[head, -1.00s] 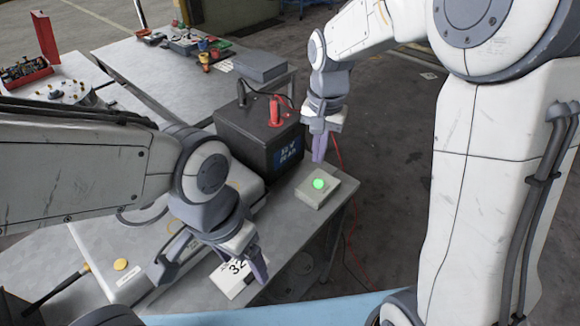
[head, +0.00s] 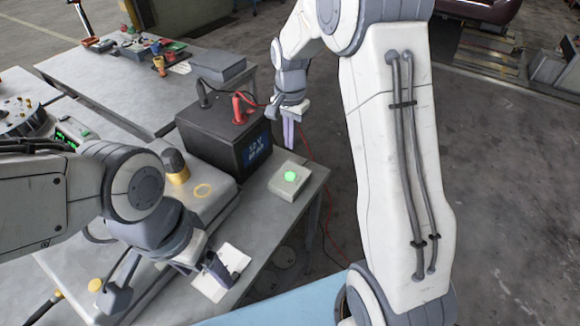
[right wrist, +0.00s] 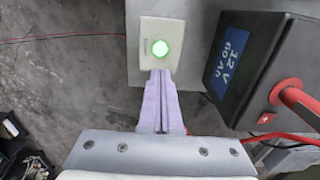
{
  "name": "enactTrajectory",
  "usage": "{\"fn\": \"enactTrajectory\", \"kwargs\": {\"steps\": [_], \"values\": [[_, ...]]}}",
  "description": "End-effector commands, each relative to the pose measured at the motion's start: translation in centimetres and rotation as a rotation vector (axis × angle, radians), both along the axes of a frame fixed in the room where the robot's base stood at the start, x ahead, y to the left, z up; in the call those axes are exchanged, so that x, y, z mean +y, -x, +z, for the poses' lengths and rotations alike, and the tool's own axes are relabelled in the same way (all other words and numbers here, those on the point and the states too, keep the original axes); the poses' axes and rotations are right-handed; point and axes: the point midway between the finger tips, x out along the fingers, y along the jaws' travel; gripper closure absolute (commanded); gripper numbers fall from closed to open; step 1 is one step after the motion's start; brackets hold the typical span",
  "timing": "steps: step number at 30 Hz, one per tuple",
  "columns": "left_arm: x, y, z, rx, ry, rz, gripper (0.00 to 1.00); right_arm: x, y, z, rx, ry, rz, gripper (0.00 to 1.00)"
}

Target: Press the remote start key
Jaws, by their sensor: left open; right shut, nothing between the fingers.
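The remote start key appears to be the small pale box with a glowing green button (head: 291,176), on the near right corner of the bench. It also shows in the right wrist view, its button (right wrist: 160,47) lit green. My right gripper (head: 289,147) is shut and empty, pointing down just behind the box. In the right wrist view its fingertips (right wrist: 161,72) overlap the box's edge, just short of the button; I cannot tell whether they touch the box. My left gripper (head: 167,290) is open and empty over the bench, above a white card (head: 232,260).
A black battery (head: 225,135) with a red clamp (head: 240,110) stands beside the button box, its red cable running down the bench side. A grey unit with a yellow-based knob (head: 177,168) lies left of it. A second table (head: 115,85) stands behind.

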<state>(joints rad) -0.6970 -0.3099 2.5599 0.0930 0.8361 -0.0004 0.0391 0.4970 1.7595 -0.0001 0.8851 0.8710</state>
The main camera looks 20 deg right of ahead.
Motion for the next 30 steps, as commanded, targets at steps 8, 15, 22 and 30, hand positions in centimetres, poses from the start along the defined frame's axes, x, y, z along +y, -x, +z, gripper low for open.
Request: {"fn": "enactTrajectory", "kwargs": {"steps": [8,15,22,30], "values": [[0.0,0.0,1.2,0.000,0.000,0.000,0.21,0.1,0.1,-6.1,0.007,-0.001,0.001,1.00],[0.0,0.0,2.2,0.000,0.000,0.000,0.21,0.1,0.1,-9.8,0.003,0.000,0.002,1.00],[0.0,0.0,2.4,0.000,0.000,0.001,0.21,0.1,0.0,-11.1,0.000,0.000,0.002,1.00],[0.0,0.0,2.4,0.000,0.000,0.001,0.21,0.1,0.0,-11.1,0.000,0.000,0.002,1.00]]}}
